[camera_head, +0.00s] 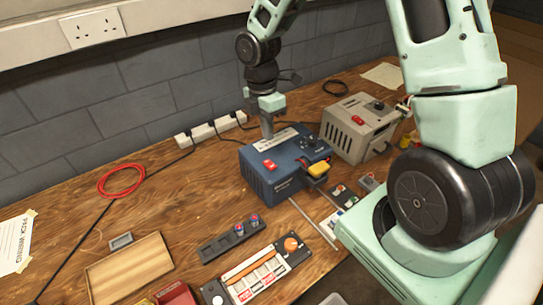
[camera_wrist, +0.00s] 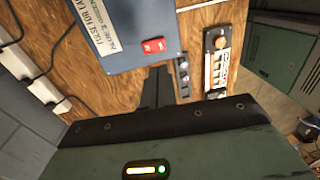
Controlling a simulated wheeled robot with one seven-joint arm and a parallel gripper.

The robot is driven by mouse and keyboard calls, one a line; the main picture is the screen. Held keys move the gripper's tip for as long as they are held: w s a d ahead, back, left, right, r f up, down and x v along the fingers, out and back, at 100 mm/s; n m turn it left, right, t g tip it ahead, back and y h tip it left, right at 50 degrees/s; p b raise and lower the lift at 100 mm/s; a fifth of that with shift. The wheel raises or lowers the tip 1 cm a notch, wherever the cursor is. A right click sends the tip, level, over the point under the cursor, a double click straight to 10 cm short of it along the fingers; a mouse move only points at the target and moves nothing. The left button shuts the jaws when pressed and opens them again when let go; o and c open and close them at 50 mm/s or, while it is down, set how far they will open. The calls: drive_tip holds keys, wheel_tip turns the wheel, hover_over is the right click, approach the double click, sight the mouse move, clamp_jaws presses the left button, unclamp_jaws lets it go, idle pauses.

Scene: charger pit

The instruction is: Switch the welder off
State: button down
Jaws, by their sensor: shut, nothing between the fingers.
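A blue box unit (camera_head: 285,175) stands on the wooden bench, with a red switch (camera_head: 269,164) on top, a dark knob and a yellow plug at its front. A beige unit (camera_head: 360,128) with a red switch (camera_head: 357,119) and dark knob stands to its right. I cannot tell for certain which is the welder. In the wrist view, the blue unit's red switch (camera_wrist: 154,46) shows near its edge; its label is only partly readable. My gripper (camera_head: 268,136) is shut and empty at the blue unit's back edge, apart from the switch. Its dark fingers show in the wrist view (camera_wrist: 158,72).
A white power strip (camera_head: 212,129) with cables runs along the wall behind. A black strip with knobs (camera_head: 232,239) and a panel with an orange knob (camera_head: 256,270) lie in front. A red cable coil (camera_head: 121,181) and wooden tray (camera_head: 131,269) lie left. Bare bench lies between.

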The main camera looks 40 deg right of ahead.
sight(271, 166)
drive_tip(key=f, duration=0.3)
drive_tip(key=s+f, duration=0.1)
drive_tip(key=f, duration=0.2)
drive_tip(key=f+p, duration=0.1)
drive_tip(key=f, duration=0.2)
drive_tip(key=shift+s+a+f, duration=0.1)
drive_tip(key=shift+s, duration=0.05)
